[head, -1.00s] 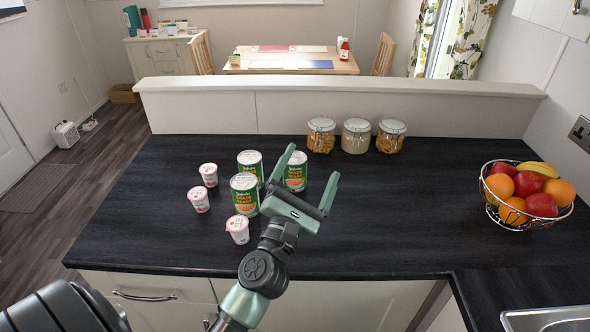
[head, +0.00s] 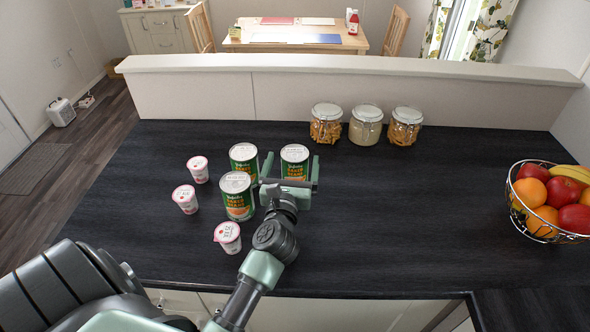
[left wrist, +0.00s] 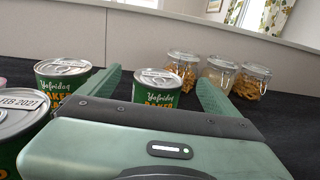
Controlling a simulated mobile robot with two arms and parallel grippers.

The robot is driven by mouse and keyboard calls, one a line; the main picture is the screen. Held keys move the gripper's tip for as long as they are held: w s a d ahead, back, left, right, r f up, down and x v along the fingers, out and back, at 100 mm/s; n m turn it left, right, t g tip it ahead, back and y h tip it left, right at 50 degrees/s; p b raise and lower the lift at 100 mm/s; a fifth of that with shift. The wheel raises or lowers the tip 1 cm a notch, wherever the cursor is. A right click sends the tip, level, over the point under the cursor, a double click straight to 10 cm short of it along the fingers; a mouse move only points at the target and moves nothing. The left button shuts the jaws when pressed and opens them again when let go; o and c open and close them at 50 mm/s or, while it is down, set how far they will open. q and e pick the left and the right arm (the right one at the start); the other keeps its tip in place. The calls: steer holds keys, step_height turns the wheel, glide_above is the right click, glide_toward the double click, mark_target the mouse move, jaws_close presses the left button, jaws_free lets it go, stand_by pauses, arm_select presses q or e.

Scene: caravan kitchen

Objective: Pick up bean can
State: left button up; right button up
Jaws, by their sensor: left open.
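Three green baked bean cans with pale lids stand upright on the dark counter. The right can (head: 295,161) is between the fingers of my left gripper (head: 290,168), its lower part hidden behind the gripper body. The front can (head: 236,196) and the back can (head: 243,160) stand just left of the gripper. In the left wrist view, the right can (left wrist: 158,88) shows ahead between the two open fingers (left wrist: 160,92), and I cannot tell whether either finger touches it. The other cans are at the left of that view. My right gripper is not in view.
Several small white and pink cups (head: 186,199) stand left of the cans. Three glass jars (head: 366,125) are behind, near the low wall (head: 340,95). A fruit basket (head: 548,203) is at the right. The counter is clear right of the gripper.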

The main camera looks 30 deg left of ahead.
mark_target(296, 150)
arm_select(q)
step_height(296, 150, down, 2)
steer(key=shift+f, duration=0.1)
steer(key=shift+r+x, duration=0.2)
steer(key=shift+x, duration=1.3)
steer(key=x, duration=0.4)
steer(key=shift+w+p, duration=0.1)
steer(key=shift+p, duration=0.3)
steer(key=shift+w+a+f, duration=0.15)
steer(key=shift+w+a, duration=0.05)
steer(key=shift+w, duration=0.2)
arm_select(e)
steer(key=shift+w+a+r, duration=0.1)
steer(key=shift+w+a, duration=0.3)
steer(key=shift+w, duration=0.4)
arm_select(q)
steer(key=shift+s, duration=0.1)
